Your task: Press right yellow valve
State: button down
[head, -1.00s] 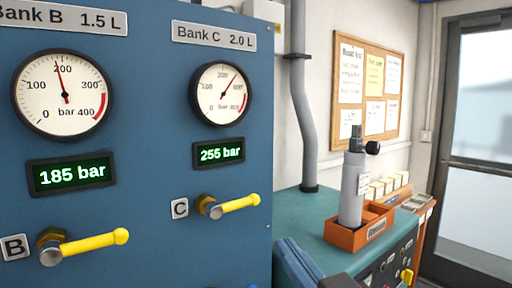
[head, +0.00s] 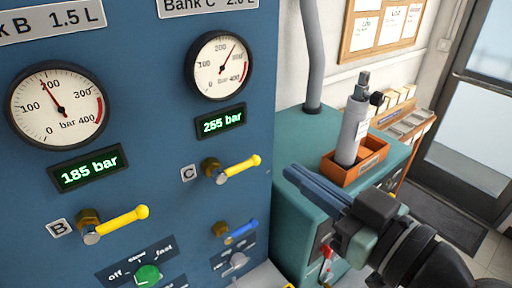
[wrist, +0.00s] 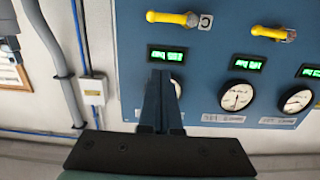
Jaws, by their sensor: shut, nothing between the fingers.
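The right yellow valve (head: 238,168), beside the label C, sticks out of the blue panel with its lever pointing right and slightly up. In the wrist view, which is upside down, this valve (wrist: 172,18) shows at the top. My gripper (head: 288,172) enters from the lower right in the head view, its fingertips just right of the lever and apart from it in the picture. In the wrist view my gripper (wrist: 160,76) has its two fingers together with nothing between them. The left yellow valve (head: 122,220), labelled B, is lower left.
A blue lever (head: 242,230) sits below the right valve. A green knob (head: 148,273) is at the lower left. A teal bench (head: 305,120) stands right of the panel, with a grey cylinder (head: 352,132) in an orange tray (head: 372,163). A grey pipe (wrist: 62,65) runs along the wall.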

jog(key=p, duration=0.4)
send_over(255, 164)
jog(key=s, duration=0.4)
jog(key=f, duration=0.1)
jog(key=w+f+p, duration=0.1)
jog(key=f, duration=0.1)
jog(key=shift+w+f, duration=0.1)
jog(key=shift+f, duration=0.65)
